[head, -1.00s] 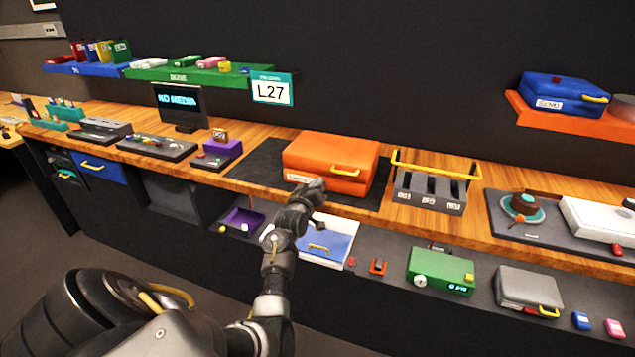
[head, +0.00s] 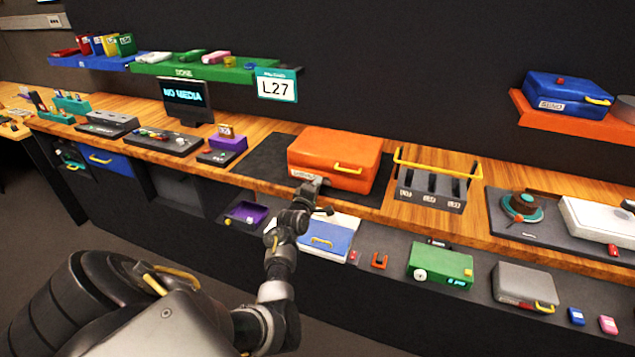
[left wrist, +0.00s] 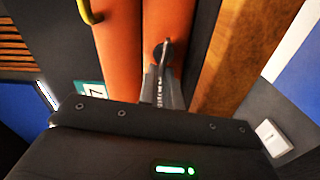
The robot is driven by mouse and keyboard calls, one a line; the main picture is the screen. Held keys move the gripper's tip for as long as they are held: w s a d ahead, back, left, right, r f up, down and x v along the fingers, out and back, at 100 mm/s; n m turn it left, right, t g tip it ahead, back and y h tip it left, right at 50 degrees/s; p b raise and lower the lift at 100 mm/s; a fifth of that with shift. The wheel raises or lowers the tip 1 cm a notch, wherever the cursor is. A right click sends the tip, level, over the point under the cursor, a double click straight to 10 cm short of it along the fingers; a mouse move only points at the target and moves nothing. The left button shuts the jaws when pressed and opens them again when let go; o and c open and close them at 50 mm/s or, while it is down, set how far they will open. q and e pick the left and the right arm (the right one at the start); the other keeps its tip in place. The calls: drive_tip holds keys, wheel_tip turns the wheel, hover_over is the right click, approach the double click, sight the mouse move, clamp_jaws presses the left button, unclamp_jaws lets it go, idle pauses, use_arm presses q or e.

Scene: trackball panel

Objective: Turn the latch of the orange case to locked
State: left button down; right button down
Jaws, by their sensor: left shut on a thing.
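The orange case (head: 335,155) lies closed on a dark mat on the wooden counter, with a yellow handle (head: 348,168) on its front. My left gripper (head: 310,188) is at the lower left part of the case's front. In the left wrist view the case (left wrist: 125,50) fills the upper middle. There my left gripper (left wrist: 164,85) is shut on a small dark latch (left wrist: 163,50) on the case's front. Which way the latch is turned is hard to tell. My right gripper is not in view.
A black rack with a yellow bar (head: 430,185) stands right of the case. A purple block (head: 228,142) stands to its left. The dark mat (head: 262,165) is bare left of the case.

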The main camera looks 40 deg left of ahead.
use_arm(q)
drive_tip(key=shift+f+n, duration=0.2)
drive_tip(key=shift+n, duration=0.8)
drive_tip(key=c, duration=1.6)
unclamp_jaws()
drive_tip(key=v, duration=1)
drive_tip(key=shift+s+d+b, duration=0.1)
drive_tip(key=shift+s+b, duration=0.25)
drive_tip(key=shift+s, duration=0.05)
